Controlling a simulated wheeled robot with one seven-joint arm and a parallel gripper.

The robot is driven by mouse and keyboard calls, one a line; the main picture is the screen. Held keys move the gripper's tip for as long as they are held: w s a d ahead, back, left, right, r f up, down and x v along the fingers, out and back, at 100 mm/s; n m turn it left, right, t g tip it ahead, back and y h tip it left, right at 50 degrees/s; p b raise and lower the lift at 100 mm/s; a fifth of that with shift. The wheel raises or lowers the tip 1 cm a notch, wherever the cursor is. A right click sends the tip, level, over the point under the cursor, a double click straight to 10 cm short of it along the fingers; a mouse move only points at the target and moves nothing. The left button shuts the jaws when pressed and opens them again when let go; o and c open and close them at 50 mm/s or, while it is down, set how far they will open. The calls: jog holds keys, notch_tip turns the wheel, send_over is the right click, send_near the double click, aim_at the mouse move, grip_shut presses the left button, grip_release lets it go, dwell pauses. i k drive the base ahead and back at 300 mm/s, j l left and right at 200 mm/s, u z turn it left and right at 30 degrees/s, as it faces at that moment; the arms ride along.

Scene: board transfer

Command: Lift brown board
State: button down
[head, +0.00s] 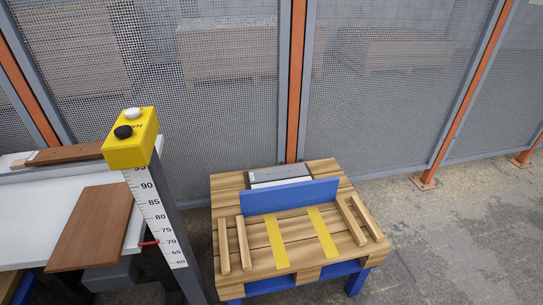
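A flat brown board (91,226) lies on the white table (35,200) at the left of the head view. Its long side runs from upper right to lower left, and its lower end reaches past the table's front edge. Nothing covers it in this view. My gripper is not in view.
A post with a number scale (160,215) and a yellow button box (131,138) stands right of the board. A longer brown strip (65,154) lies at the table's back. A wooden pallet table (255,240) with wood rails, yellow strips and a blue upright plate (290,196) stands right. Mesh fence behind.

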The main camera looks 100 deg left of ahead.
aim_at(94, 234)
jog(key=k+l+u, duration=0.1)
jog(key=u, duration=3.25)
